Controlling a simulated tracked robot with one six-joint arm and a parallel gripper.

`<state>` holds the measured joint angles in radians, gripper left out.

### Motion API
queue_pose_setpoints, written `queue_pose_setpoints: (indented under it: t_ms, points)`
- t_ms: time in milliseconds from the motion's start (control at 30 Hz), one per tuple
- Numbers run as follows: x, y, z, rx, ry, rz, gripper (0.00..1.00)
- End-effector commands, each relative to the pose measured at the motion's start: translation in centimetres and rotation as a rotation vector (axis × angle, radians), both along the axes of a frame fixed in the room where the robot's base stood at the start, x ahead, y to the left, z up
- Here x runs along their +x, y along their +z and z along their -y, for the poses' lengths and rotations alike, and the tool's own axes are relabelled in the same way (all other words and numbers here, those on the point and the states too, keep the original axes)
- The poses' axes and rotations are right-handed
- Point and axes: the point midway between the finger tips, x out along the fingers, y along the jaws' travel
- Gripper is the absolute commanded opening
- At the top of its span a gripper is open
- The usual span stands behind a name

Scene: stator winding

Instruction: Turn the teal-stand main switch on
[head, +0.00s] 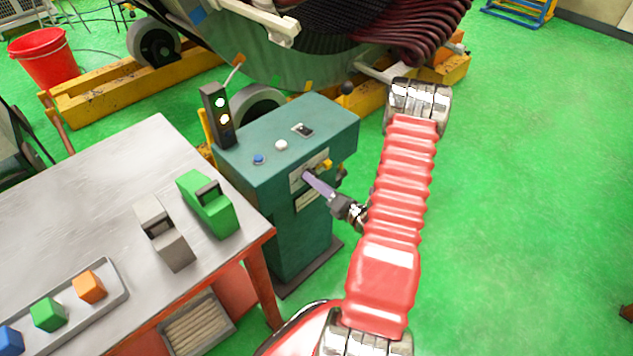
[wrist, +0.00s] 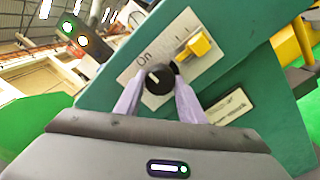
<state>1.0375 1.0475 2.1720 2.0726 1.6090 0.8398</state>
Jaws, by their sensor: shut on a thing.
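The teal stand (head: 290,150) stands right of the workbench, with a pale switch plate on its front face. In the wrist view, the black round main switch knob (wrist: 158,79) sits on that plate (wrist: 188,62), beside a printed "On" label. A small white mark shows on the knob. My gripper (head: 309,178) has pale purple fingers, one on each side of the knob, and is shut on it. In the head view the fingers reach the plate and hide the knob.
A yellow block-shaped part (wrist: 200,43) sits right of the knob. A signal light (head: 217,115) with green and yellow lamps lit stands on the stand. The workbench (head: 90,200) holds green and grey blocks and a tray.

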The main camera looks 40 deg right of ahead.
Motion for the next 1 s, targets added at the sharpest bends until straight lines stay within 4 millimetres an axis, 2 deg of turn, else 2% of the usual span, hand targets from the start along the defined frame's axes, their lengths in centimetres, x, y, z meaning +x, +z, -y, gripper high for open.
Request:
queue_pose_setpoints:
  t_ms: [367,400,633,1000]
  points:
    - [-0.05,-0.1,0.27,0.005,-0.007,-0.003,0.13]
    - [-0.05,-0.11,0.28,0.005,-0.007,-0.003,0.39]
    - [-0.02,-0.06,0.17,0.004,-0.005,-0.001,0.55]
    - [-0.4,-0.04,0.16,0.004,-0.003,-0.001,0.55]
